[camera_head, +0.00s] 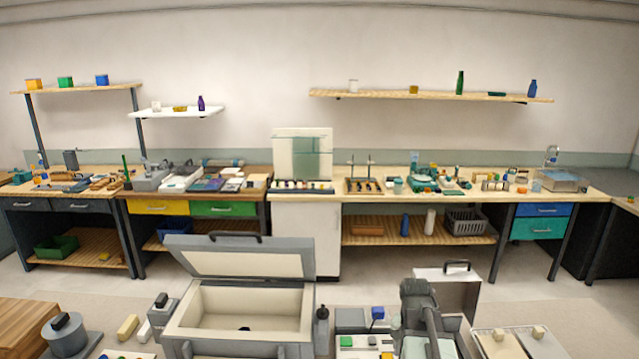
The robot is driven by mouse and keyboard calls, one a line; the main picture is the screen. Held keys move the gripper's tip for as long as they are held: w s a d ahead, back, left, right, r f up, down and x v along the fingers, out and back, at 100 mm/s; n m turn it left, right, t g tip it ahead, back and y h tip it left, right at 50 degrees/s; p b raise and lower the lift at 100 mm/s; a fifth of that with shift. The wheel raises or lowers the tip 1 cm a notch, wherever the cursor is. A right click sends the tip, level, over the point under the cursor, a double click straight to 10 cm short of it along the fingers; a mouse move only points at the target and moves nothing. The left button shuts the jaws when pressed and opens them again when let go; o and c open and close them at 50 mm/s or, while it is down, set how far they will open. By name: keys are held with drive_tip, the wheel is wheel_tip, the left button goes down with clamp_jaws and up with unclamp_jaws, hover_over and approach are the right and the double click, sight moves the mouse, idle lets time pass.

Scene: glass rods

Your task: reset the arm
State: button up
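I cannot make out my gripper in the head view. A dark grey jointed shape (418,310) stands at the bottom, right of centre; I cannot tell whether it is part of my arm, and no fingertips show on it. No glass rods can be told apart at this size. A wooden rack (365,186) with several small dark pieces stands on the long bench (330,199) against the wall.
An open grey chest (245,305) with its lid up stands in the foreground. A small open case (447,290) is to its right, and pale trays (515,343) are at the bottom right. Bare floor (375,262) lies before the bench. A sink (560,180) is at the right.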

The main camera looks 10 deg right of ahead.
drive_tip(key=w+a+n+y, duration=0.1)
drive_tip(key=a+n, duration=0.7)
drive_tip(key=a, duration=1.5)
wheel_tip(320, 180, down, 5)
drive_tip(key=s+a+b, duration=0.2)
drive_tip(key=b, duration=0.3)
drive_tip(key=shift+s+f+n+g, duration=0.2)
drive_tip(key=shift+n+g, duration=0.1)
drive_tip(key=shift+n, duration=0.1)
